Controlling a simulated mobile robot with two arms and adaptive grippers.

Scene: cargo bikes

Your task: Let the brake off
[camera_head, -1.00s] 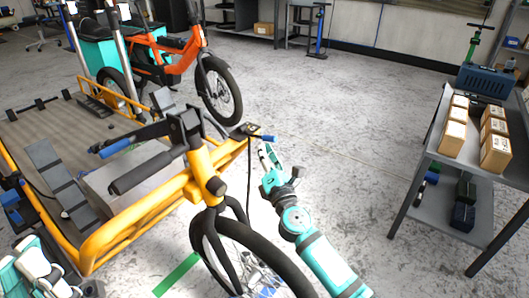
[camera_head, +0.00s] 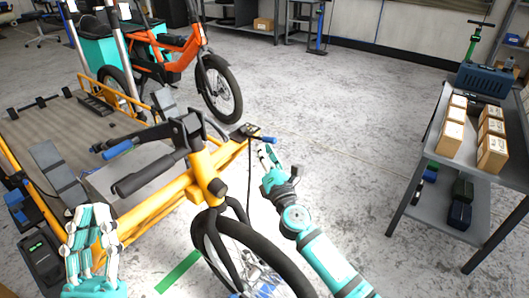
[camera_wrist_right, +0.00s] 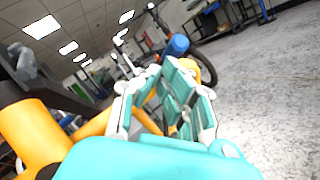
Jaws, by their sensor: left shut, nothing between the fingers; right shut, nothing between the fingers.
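The yellow cargo bike (camera_head: 200,160) stands in front of me with its black handlebar grip (camera_head: 147,175). A blue-tipped lever (camera_head: 265,139) sticks out at the right end of its yellow frame rail; a blue tip also shows in the right wrist view (camera_wrist_right: 177,45). Another blue-ended part (camera_head: 118,149) is by the handlebar. My right gripper (camera_head: 266,151) is shut and empty, just below the blue-tipped lever; I cannot tell whether they touch. Its fingers (camera_wrist_right: 172,78) fill the middle of the right wrist view. My left gripper (camera_head: 91,212) is shut and empty, over the bike's left side.
The bike's front wheel (camera_head: 250,255) is close to my right arm. An orange bike (camera_head: 180,60) stands behind. A grey table (camera_head: 432,150) with several boxes stands at the right. The floor between is clear.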

